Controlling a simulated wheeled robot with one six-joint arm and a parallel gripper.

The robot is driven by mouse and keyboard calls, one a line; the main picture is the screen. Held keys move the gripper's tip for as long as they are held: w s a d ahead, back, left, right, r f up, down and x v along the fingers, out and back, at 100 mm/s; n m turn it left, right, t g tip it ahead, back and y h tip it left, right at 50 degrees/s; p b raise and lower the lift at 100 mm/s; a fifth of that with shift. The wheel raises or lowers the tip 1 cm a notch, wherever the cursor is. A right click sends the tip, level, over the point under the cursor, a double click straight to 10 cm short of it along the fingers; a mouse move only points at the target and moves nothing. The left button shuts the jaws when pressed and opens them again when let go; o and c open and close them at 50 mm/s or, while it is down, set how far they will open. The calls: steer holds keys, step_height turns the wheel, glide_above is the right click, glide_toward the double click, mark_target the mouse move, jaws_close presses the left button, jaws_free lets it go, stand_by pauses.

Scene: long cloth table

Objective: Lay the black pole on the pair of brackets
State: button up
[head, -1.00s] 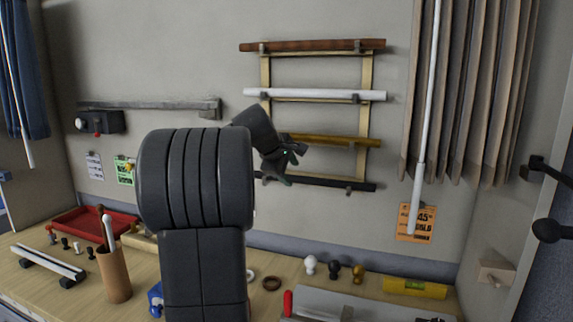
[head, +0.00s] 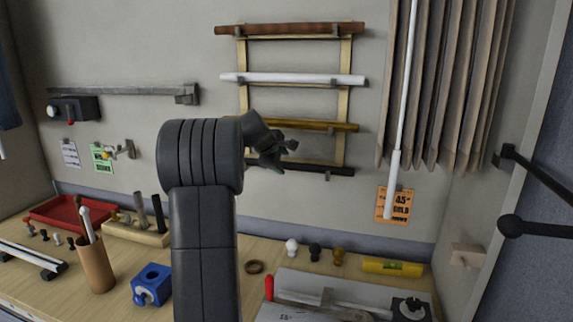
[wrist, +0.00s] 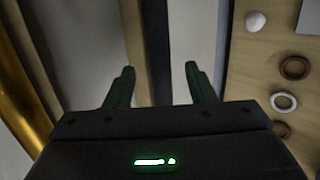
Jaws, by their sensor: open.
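The black pole (head: 327,171) lies along the lowest row of the wall rack, below the gold pole (head: 335,126). Its left part is hidden behind my gripper (head: 280,155), which is in front of the rack just above the pole's line. In the wrist view my gripper (wrist: 160,75) is open and empty, with a dark strip that looks like the black pole (wrist: 158,35) running between its fingers. I cannot tell how far beyond the fingertips it is. A small bracket (head: 327,176) shows under the pole; I cannot tell which pair of brackets the task names.
A white pole (head: 290,78) and a brown pole (head: 290,29) hang higher on the rack. Pleated curtains (head: 450,90) and a white rod (head: 400,110) hang to the right. Black rods (head: 540,177) project at the far right. The table below holds a blue block (head: 152,284) and a cup (head: 96,268).

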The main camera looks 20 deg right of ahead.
mark_target(287, 166)
steer(key=shift+x, duration=1.25)
jaws_close()
steer(key=shift+r, duration=0.1)
